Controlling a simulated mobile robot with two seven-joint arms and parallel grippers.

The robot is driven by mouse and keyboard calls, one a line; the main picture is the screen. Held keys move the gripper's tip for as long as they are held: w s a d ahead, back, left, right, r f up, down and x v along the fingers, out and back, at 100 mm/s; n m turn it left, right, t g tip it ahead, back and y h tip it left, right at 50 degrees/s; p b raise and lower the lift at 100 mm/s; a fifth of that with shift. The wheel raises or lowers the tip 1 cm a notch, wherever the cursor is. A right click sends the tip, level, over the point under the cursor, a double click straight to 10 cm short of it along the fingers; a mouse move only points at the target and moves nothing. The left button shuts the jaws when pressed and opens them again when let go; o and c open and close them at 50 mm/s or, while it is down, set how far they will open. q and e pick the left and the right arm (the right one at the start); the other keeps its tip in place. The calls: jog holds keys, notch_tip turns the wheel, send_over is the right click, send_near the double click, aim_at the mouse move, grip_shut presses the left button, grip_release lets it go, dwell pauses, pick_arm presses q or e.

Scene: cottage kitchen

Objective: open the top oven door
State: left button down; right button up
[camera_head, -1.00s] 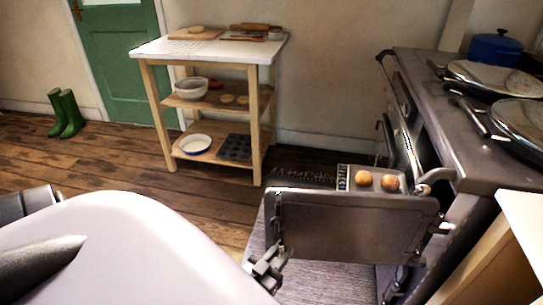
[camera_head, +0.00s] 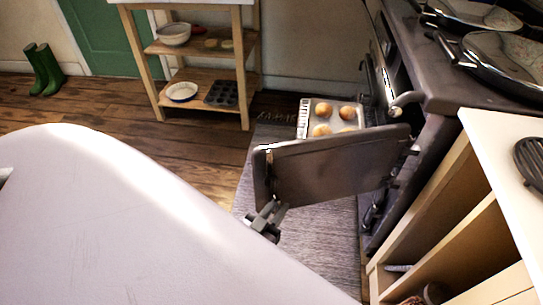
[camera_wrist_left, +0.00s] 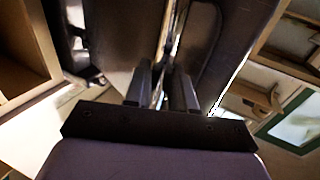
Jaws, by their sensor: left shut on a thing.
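The top oven door (camera_head: 330,168) is a dark metal panel. It stands swung well out from the dark range (camera_head: 450,75), hinged at its right end. My left gripper (camera_head: 266,221) is at the lower part of the door's free left end, shut on the door handle. In the left wrist view, my two fingers (camera_wrist_left: 163,92) close around a thin metal bar, the handle (camera_wrist_left: 170,35), in front of the dark door. Most of the handle is hidden in the head view. My right gripper is not in view.
A tray (camera_head: 303,120) with several round buns shows beyond the door's top edge. A cream cabinet (camera_head: 500,150) with open shelves stands close on the right. A wooden shelf unit (camera_head: 243,70) stands behind. The grey rug (camera_head: 315,255) and wooden floor (camera_head: 100,108) look clear.

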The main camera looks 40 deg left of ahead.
pick_arm(q)
jog(key=shift+s+d+r, duration=0.1)
jog(key=shift+s+d, duration=0.05)
jog(key=shift+d, duration=0.45)
jog(key=shift+s+d+r, duration=0.1)
jog(key=shift+d, duration=0.45)
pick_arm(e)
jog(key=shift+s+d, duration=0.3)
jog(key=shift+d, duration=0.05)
pick_arm(q)
jog(key=c, duration=1.1)
grip_release()
jog(key=shift+w+f, duration=0.1)
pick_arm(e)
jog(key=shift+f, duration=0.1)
pick_arm(q)
jog(key=shift+a+f, duration=0.1)
jog(key=shift+a, duration=0.05)
jog(key=shift+s, duration=0.25)
